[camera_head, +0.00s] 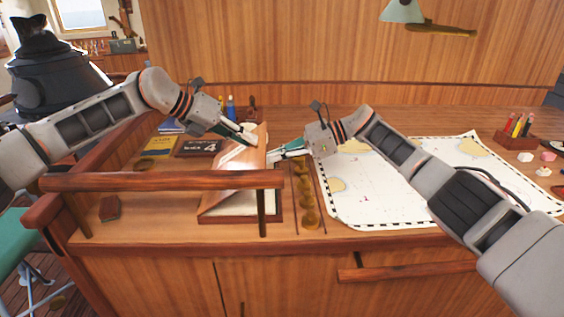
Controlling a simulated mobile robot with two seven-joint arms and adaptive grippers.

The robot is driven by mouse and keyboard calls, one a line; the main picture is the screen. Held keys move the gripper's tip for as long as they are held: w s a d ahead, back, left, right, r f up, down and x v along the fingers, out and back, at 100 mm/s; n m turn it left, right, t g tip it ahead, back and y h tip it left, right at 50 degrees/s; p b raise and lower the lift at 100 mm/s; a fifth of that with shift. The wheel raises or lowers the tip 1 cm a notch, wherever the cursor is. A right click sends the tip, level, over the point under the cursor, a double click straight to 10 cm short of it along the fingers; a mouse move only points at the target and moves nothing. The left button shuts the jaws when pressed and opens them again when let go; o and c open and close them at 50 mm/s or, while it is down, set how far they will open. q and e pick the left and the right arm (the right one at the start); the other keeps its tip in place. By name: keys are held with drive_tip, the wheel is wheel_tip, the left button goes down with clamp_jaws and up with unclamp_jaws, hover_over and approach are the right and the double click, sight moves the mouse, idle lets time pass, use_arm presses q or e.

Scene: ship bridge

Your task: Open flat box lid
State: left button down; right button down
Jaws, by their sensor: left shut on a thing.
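The flat box (272,219) is a wooden case on the desk, partly behind the wooden rail. Its brown lid (243,160) is raised and tilted, and a pale inside shows below it. My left gripper (251,139) is at the lid's upper edge, shut on the lid. My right gripper (270,154) is close to the lid's right side; whether it touches the lid or is open or shut is not clear.
A wooden rail (160,181) runs in front of the box. A chart (375,195) covers the desk to the right, with round brass pieces (309,217) beside the box. Books (158,146) lie to the left, and a pencil holder (516,141) stands at far right.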

drive_tip(key=shift+a+r, duration=0.25)
drive_tip(key=shift+r, duration=0.05)
drive_tip(key=shift+r, duration=0.1)
